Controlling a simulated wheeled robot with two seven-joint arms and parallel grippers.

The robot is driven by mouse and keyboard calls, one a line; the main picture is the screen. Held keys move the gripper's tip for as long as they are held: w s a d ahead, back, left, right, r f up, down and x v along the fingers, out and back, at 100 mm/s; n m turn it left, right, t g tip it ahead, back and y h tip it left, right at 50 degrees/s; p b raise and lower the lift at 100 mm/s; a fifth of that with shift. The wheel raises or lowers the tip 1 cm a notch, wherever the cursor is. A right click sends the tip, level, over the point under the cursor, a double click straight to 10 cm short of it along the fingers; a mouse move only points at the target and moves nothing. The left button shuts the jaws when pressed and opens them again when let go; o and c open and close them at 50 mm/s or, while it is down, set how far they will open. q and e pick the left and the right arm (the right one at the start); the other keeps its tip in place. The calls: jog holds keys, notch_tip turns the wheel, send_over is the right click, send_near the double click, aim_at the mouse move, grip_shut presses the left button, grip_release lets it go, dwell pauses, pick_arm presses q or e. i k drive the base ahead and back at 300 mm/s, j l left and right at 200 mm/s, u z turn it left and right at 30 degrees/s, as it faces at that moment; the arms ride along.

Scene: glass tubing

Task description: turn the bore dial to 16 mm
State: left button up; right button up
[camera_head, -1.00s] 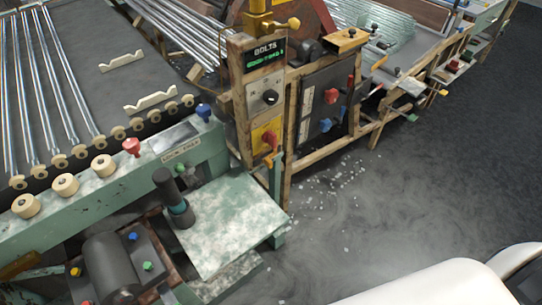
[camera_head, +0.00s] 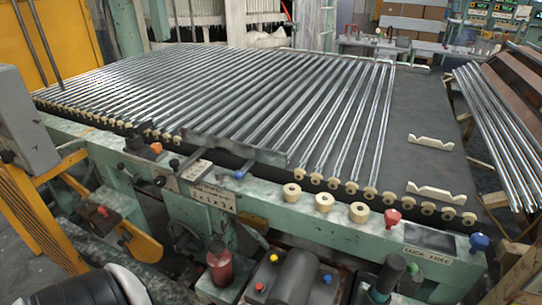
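I cannot make out a dial marked as the bore dial or any 16 mm mark in this view. A small pale plate with dark characters (camera_head: 213,198) is fixed to the front of the green machine frame (camera_head: 290,215), left of centre; its characters are too small to read surely. Small dark knobs (camera_head: 160,181) sit on the frame to its left. Neither of my grippers shows.
Long glass tubes (camera_head: 250,95) lie side by side across the machine's bed. Cream rollers (camera_head: 324,202), a red knob (camera_head: 392,217) and a blue knob (camera_head: 479,241) line its front edge. A yellow frame (camera_head: 35,215) stands at left.

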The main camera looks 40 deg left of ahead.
aim_at(160, 181)
jog(key=u, duration=1.5)
